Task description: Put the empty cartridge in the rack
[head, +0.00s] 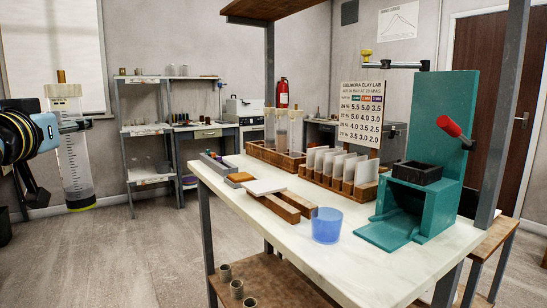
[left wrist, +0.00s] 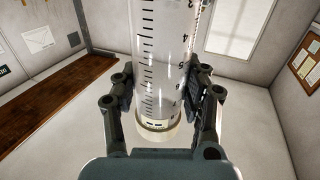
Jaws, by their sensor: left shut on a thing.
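A tall clear cartridge (head: 74,160) with printed marks, a pale top collar and a yellow band at its dark lower end is upright at the left of the head view. My left gripper (head: 76,126) is shut around its upper part and holds it in the air, left of the table and well apart from it. In the left wrist view the cartridge (left wrist: 163,60) stands between both fingers (left wrist: 160,100). The wooden rack (head: 272,156) stands at the table's back edge with several clear cartridges (head: 282,128) upright in it. My right gripper is out of view.
On the white table (head: 340,270) are a wooden holder with pale cards (head: 340,184), a blue cup (head: 326,225), wooden blocks (head: 285,207) and a green press (head: 433,180) with a red handle. A metal post rises behind the rack. Floor between cartridge and table is clear.

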